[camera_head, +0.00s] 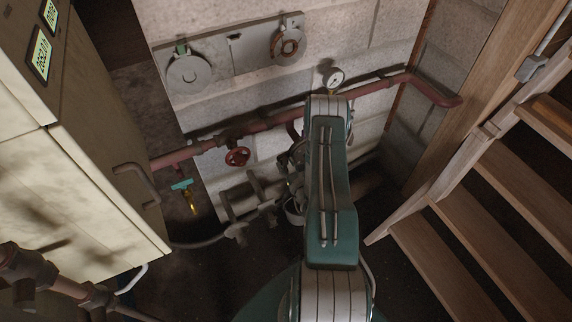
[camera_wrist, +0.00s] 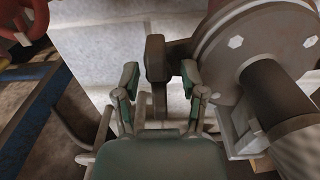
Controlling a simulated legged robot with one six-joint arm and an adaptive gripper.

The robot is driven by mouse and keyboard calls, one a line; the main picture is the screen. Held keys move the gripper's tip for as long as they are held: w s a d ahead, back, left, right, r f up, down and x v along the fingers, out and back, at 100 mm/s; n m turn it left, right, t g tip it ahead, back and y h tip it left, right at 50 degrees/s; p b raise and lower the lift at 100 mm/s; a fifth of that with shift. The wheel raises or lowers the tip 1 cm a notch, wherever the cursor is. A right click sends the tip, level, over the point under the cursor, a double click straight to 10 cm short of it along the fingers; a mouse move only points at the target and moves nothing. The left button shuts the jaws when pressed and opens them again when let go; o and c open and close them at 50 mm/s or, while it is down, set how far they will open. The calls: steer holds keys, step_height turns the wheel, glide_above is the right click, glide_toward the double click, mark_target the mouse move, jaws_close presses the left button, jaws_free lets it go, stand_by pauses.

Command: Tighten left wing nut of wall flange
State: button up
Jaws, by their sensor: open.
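In the wrist view a grey round flange (camera_wrist: 262,38) with light hexagonal bolt heads fills the upper right. A dark grey blocky lug, which looks like the left wing nut (camera_wrist: 156,58), sticks out at its left side on a short arm. My gripper (camera_wrist: 159,80) is open, with one green-padded finger on each side below the lug. The lug's upper part lies beyond the fingertips. The right fingertip appears closer to it than the left; contact cannot be told. In the head view my arm hides the flange and most of my gripper.
A red pipe (camera_head: 270,121) with a red handwheel (camera_head: 237,157) crosses the wall, beside a gauge (camera_head: 334,78). A cream cabinet (camera_head: 75,190) stands left and wooden stairs (camera_head: 470,215) right. In the wrist view a dark cylinder (camera_wrist: 282,88) projects from the flange, close right of my gripper.

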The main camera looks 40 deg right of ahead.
steer(key=shift+a, duration=0.1)
jaws_close()
steer(key=m, duration=0.5)
steer(key=shift+d, duration=0.25)
steer(key=m, duration=0.4)
steer(key=shift+d, duration=0.15)
steer(key=m, duration=0.5)
steer(key=shift+s+f, duration=0.1)
steer(key=shift+f, duration=0.1)
steer(key=shift+d+f+m, duration=0.1)
steer(key=shift+f+m, duration=0.1)
steer(key=shift+m, duration=1.8)
steer(key=shift+s+m, duration=0.1)
steer(key=shift+m, duration=0.2)
